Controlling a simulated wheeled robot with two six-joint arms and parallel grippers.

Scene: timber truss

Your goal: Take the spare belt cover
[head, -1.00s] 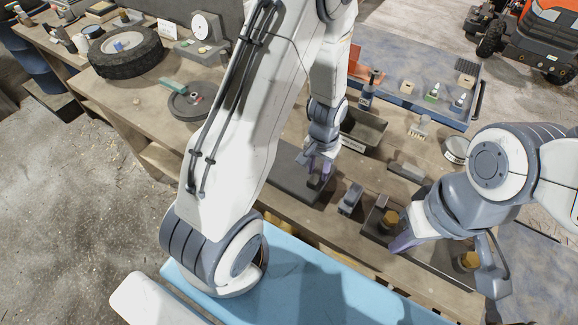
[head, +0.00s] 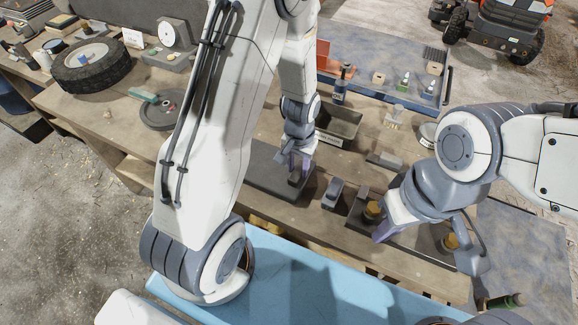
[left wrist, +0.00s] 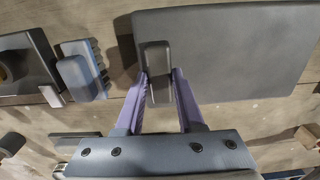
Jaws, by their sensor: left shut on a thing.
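A flat dark grey plate with a raised block-like handle, which looks like the spare belt cover (head: 268,176), lies on the wooden bench in the head view. In the left wrist view the cover (left wrist: 235,55) fills the upper right. Its handle (left wrist: 156,58) is between the purple fingers. My left gripper (head: 296,163) is shut on this handle; it also shows in the left wrist view (left wrist: 160,88). My right gripper (head: 420,240) hangs over a dark tray at the right; its finger gap is not clear.
The dark tray (head: 408,247) holds brown-topped knobs. A labelled bin (head: 340,122) stands just behind. A wheel (head: 90,66) and a round dark disc (head: 165,112) lie at left.

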